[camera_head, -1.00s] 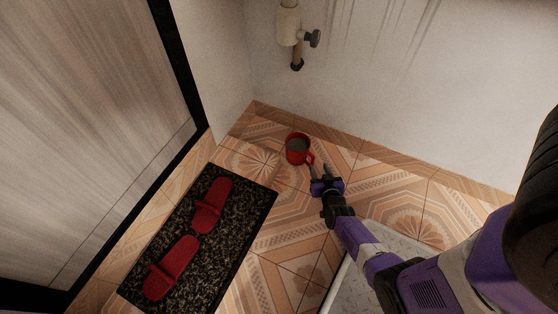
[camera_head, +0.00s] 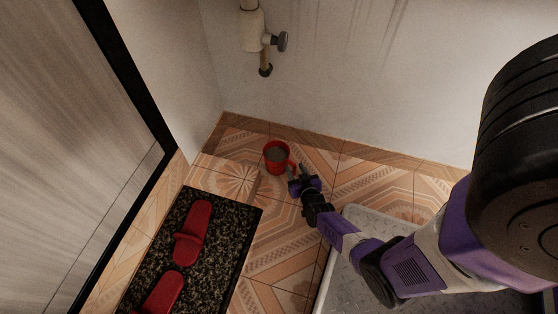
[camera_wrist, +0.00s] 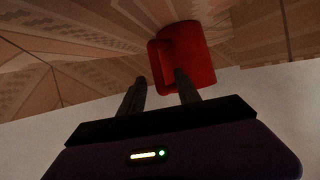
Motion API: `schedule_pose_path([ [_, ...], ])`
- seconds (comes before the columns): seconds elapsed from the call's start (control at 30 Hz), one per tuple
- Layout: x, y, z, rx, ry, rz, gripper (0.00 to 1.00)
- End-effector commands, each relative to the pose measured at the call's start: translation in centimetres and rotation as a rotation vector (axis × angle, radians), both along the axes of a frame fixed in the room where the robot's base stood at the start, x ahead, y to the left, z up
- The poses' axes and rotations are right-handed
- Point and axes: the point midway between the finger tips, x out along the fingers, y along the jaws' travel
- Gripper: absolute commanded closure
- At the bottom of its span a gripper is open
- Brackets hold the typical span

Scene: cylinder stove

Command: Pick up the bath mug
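The red bath mug (camera_head: 270,164) stands upright on the tiled floor near the wall, with its handle toward my gripper. In the wrist view the mug (camera_wrist: 196,58) appears just beyond the fingertips, its handle on the left side. My gripper (camera_head: 297,173) is low, right beside the mug on its handle side. Its two fingers are apart in the wrist view (camera_wrist: 160,78), with the right finger overlapping the mug's body in the picture and the handle showing between the tips. Nothing is visibly held. I cannot tell if a finger touches the mug.
A dark speckled mat (camera_head: 217,246) with red slippers (camera_head: 194,232) lies left of the gripper. A wall with a pipe and valve (camera_head: 254,32) rises behind the mug. A pale metallic tray-like surface (camera_head: 350,275) lies under my arm. Tiles between mat and mug are clear.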

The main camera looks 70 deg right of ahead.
Motion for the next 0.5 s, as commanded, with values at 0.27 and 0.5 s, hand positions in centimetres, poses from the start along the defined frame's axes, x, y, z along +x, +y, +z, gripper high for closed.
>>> schedule_pose_path([
  [0.27,0.0,-0.02,0.04,0.0,0.0,0.0,1.0],
  [0.5,0.04,-0.05,0.09,-0.001,-0.002,0.0,1.0],
])
